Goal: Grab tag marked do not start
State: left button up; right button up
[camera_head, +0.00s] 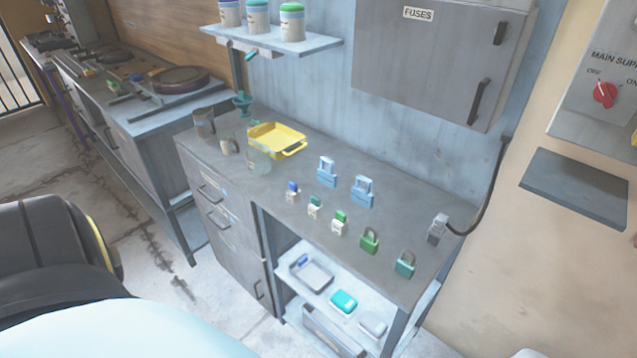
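Three small white pieces with coloured tops stand in a row on the grey workbench (385,170): one blue-topped (292,192), one teal-topped (315,207) and one green-topped (339,223). They may be tags, but their marking is too small to read, so I cannot tell which says do not start. A green padlock (369,243) and a teal padlock (404,266) continue the row to the right. Two light blue lock-like pieces (327,175) (362,195) stand behind. Neither of my grippers is in view.
A yellow tray (278,138) and glass jars (259,160) stand at the bench's left end. A grey plug (437,229) with a black cable is at the right. The FUSES cabinet (430,60) hangs above. A lower shelf (327,293) holds small boxes.

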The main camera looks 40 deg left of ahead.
aim_at(364, 198)
jog(key=z, duration=0.1)
jog(key=k, duration=0.5)
jog(key=u, duration=1.1)
jog(key=i, duration=0.9)
